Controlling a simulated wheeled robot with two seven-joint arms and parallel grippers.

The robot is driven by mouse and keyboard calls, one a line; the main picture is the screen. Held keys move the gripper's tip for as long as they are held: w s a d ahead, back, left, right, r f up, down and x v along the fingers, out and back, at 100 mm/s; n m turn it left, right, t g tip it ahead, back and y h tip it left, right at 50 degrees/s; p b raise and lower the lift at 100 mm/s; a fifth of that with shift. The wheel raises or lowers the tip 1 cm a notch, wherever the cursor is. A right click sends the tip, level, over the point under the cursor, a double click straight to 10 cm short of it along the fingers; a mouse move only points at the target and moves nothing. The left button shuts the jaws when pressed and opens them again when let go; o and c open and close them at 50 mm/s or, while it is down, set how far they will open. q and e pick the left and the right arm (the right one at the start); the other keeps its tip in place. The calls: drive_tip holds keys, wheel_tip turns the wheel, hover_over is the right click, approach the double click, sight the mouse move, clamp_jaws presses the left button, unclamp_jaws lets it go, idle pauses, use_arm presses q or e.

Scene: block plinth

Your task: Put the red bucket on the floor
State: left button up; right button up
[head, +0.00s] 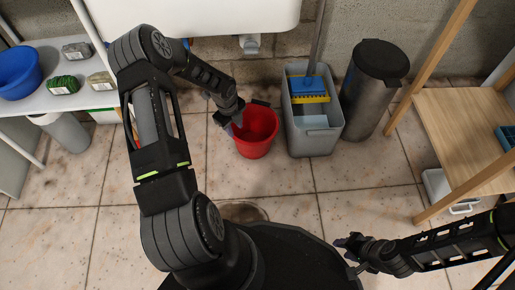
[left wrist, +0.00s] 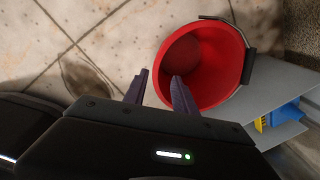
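The red bucket (head: 258,134) stands upright and looks empty, apparently on the tiled floor beside the grey mop bucket. Its open mouth shows in the left wrist view (left wrist: 205,62), with a dark grip on its handle at the right. My left gripper (head: 233,124) is at the bucket's left rim. In the left wrist view its two fingers (left wrist: 160,82) are apart, one outside the rim and one over the opening, with a gap between them. My right gripper (head: 347,248) is low at the right, away from the bucket; its finger opening is unclear.
A grey mop bucket (head: 314,141) with a blue and yellow mop head is right of the red bucket. A dark bin (head: 368,95) stands beyond it. A wooden shelf (head: 462,125) is at right, and a white shelf (head: 55,98) at left. Floor in front is clear around a drain (head: 243,212).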

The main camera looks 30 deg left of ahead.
use_arm(q)
drive_tip(key=s+d+f+n+h, duration=0.15)
drive_tip(key=d+n, duration=0.25)
drive_tip(key=d, duration=0.7)
drive_tip(key=s+d+n+h, duration=0.2)
drive_tip(key=d+n, duration=0.2)
drive_tip(key=d, duration=0.7)
drive_tip(key=s+d+n, duration=1.1)
drive_tip(key=s+n, duration=0.3)
drive_tip(key=shift+d, duration=0.4)
